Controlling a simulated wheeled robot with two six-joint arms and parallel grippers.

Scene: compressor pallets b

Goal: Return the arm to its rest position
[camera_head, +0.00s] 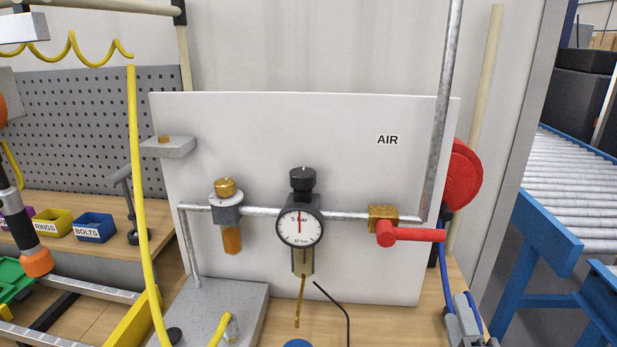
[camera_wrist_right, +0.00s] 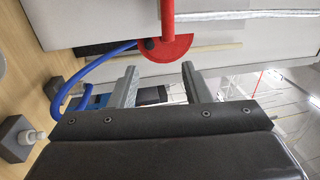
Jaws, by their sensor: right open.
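My right gripper (camera_wrist_right: 159,72) is open, with a wide gap between its two grey fingers and nothing held in it. In the head view its grey fingers (camera_head: 466,304) show low at the right edge of the bench, below the red hose reel (camera_head: 466,175). In the wrist view the red reel (camera_wrist_right: 170,48) lies beyond the fingertips, and a blue hose (camera_wrist_right: 92,72) curves past on the left. I cannot tell from these frames whether the hose touches a finger. My left gripper is not in view.
A white AIR panel (camera_head: 350,130) carries a gauge (camera_head: 299,228), a pipe and a red valve lever (camera_head: 415,235) near my right gripper. A blue-framed roller conveyor (camera_head: 575,185) stands at the right. A yellow hose (camera_head: 140,190) hangs at the left.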

